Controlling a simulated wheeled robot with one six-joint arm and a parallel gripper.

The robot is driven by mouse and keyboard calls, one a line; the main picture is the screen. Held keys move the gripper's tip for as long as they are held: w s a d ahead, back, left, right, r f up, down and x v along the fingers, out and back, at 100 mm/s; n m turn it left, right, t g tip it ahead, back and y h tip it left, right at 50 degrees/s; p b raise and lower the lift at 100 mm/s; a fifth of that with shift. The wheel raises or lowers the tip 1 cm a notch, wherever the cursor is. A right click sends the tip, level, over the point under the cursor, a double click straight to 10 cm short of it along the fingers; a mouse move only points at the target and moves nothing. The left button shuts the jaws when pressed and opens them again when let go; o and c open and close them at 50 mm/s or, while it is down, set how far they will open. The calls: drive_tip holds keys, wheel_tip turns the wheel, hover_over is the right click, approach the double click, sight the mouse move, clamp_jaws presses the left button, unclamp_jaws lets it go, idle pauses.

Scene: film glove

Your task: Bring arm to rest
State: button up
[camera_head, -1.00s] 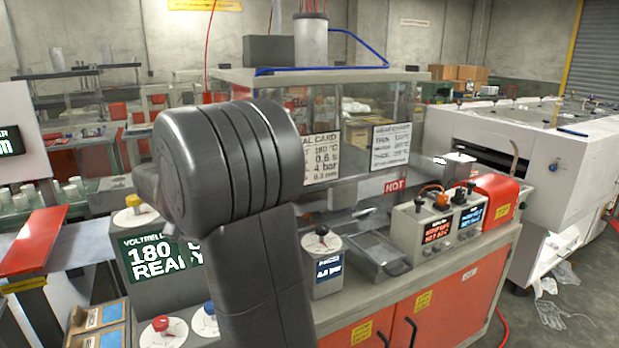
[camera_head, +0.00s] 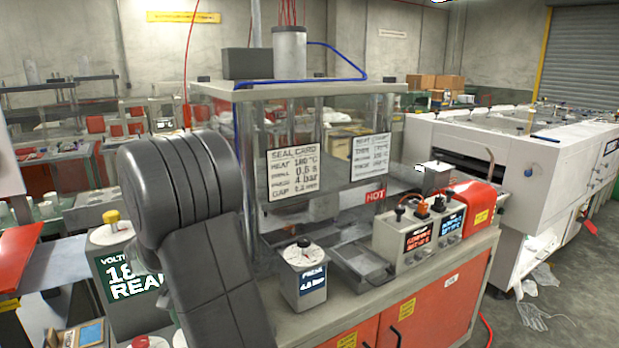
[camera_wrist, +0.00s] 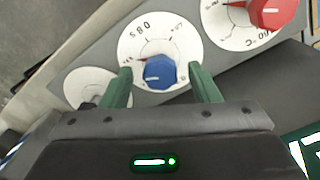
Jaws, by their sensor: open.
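My gripper (camera_wrist: 160,70) shows in the wrist view with its two green fingers spread apart and nothing held between them. A blue knob (camera_wrist: 160,74) on a white dial appears in the gap between the fingertips; I cannot tell how far beyond them it lies. A red knob (camera_wrist: 272,12) on another white dial is at the upper right. In the head view my dark arm (camera_head: 195,215) rises at the left centre, and the gripper itself is hidden.
A glass-walled sealing machine (camera_head: 318,175) stands on the bench behind my arm. A pressure dial box (camera_head: 305,275), a metal tray (camera_head: 362,262) and control boxes (camera_head: 420,235) are to its front and right. The floor (camera_head: 560,290) at far right holds crumpled gloves (camera_head: 540,315).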

drive_tip(key=shift+r, duration=0.1)
drive_tip(key=shift+r, duration=0.3)
wheel_tip(320, 180, up, 13)
wheel_tip(320, 180, down, 14)
drive_tip(key=shift+f, duration=0.1)
drive_tip(key=shift+n, duration=0.3)
drive_tip(key=n, duration=0.4)
drive_tip(key=shift+r+n, duration=0.2)
drive_tip(key=shift+n, duration=0.1)
drive_tip(key=n, duration=1)
drive_tip(key=shift+n, duration=0.3)
drive_tip(key=n, duration=0.5)
drive_tip(key=shift+n, duration=0.3)
